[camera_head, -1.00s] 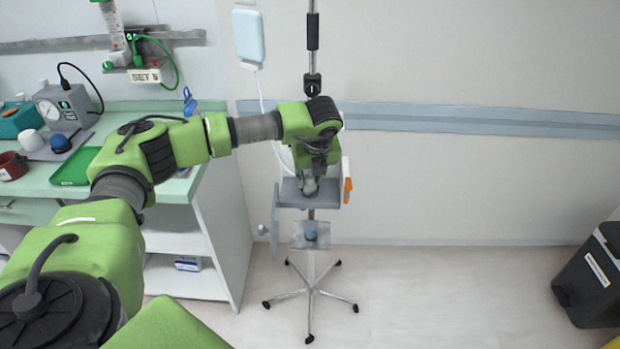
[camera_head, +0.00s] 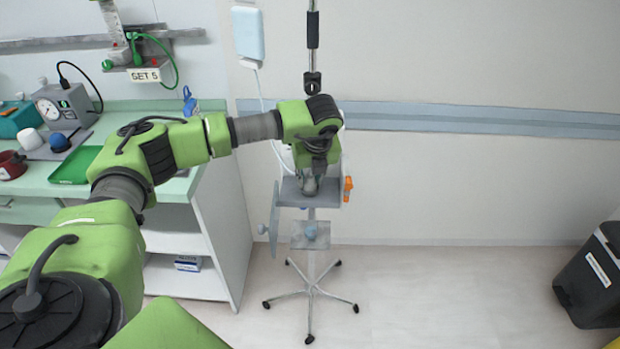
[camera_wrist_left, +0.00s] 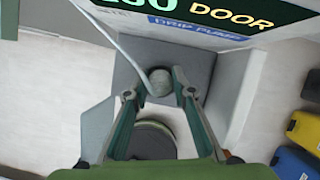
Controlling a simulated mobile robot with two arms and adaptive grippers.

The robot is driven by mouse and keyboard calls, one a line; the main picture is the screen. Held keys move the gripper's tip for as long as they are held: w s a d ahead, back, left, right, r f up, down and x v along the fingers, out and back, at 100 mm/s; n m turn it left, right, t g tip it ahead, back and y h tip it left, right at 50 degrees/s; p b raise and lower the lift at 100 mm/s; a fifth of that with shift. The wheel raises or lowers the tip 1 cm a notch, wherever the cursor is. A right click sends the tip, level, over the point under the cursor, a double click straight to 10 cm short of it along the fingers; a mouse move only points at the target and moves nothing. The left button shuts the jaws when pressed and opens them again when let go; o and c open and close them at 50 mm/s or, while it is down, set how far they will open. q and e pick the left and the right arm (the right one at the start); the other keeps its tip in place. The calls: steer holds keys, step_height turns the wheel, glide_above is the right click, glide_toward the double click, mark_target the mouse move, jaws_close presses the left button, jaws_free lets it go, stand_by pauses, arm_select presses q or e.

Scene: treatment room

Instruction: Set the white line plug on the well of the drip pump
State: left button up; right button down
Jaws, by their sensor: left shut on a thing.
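The drip pump (camera_wrist_left: 190,28) stands on a wheeled pole stand; its lettered face shows in the left wrist view, and my arm covers much of it in the head view. Its grey ledge (camera_wrist_left: 197,68) lies beneath my fingertips. My left gripper (camera_wrist_left: 158,90) is shut on the white line plug (camera_wrist_left: 158,76), a pale rounded piece with a thin tube running up and left. In the head view, my left gripper (camera_head: 311,188) is over the grey ledge. The well is hidden under the plug and fingers; I cannot tell whether the plug touches it. My right gripper is not in view.
A pale blue bag (camera_head: 249,35) hangs above with its line running down. The counter (camera_head: 130,108) is left, a dark bin (camera_head: 590,275) far right. Floor between is clear.

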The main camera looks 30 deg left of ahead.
mark_target(310, 172)
arm_select(q)
steer(key=o, duration=1)
steer(key=shift+o, duration=0.2)
steer(key=shift+r+p, duration=1.45)
steer(key=shift+r, duration=2.1)
